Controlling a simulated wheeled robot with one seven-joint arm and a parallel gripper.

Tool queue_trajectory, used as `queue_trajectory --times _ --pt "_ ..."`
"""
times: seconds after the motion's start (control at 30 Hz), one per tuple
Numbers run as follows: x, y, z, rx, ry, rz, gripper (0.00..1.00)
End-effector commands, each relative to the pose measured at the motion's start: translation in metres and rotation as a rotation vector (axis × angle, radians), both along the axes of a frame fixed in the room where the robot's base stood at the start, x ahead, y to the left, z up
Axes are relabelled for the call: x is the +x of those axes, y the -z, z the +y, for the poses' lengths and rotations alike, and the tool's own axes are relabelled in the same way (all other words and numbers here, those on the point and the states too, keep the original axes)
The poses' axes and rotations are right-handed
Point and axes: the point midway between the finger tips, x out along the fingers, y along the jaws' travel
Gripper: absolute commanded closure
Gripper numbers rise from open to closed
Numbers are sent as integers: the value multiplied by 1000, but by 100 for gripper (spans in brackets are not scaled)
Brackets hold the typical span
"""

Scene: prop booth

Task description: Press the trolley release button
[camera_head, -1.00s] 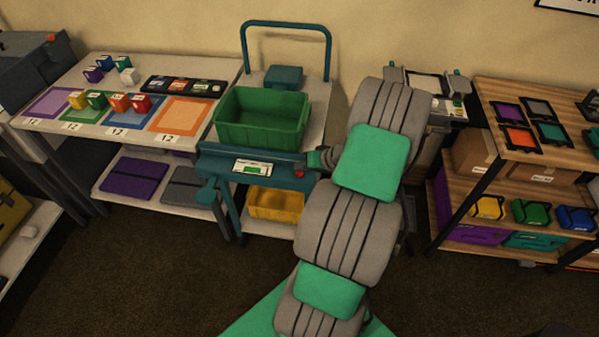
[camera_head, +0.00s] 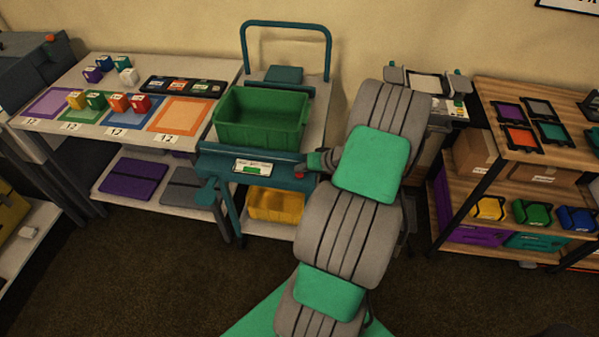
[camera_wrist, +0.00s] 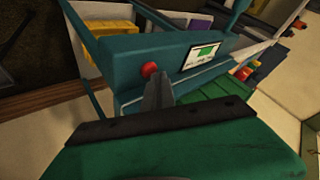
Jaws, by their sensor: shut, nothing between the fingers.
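The trolley (camera_head: 211,165) is teal, with a tall push handle. Its release button (camera_wrist: 149,70) is a red round knob on the teal front panel, beside a white label plate with a green patch (camera_wrist: 201,54). In the head view the red button (camera_head: 300,168) shows at the right end of the panel. My gripper (camera_wrist: 155,84) is shut and empty, its fingertips close to the button in the wrist view. In the head view my gripper (camera_head: 311,163) is at the panel's right end, partly hidden by my arm. I cannot tell whether the fingertips touch the button.
A green crate (camera_head: 262,138) stands on the trolley's top, and a yellow bin (camera_head: 275,205) is on its lower shelf. A table with coloured mats and cubes (camera_head: 108,118) is at the left. A wooden shelf (camera_head: 500,150) stands at the right. The floor in front is clear.

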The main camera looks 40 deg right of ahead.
Motion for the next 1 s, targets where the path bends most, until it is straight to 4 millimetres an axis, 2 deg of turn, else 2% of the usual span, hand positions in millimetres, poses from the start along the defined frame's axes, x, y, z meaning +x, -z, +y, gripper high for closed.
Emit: queue_trajectory --times 0.37,0.73,1.0 --pt "0 -17 1 0 -1 1 100" --pt "0 -20 0 0 -1 1 100" --pt "0 -47 1 1 1 0 100"
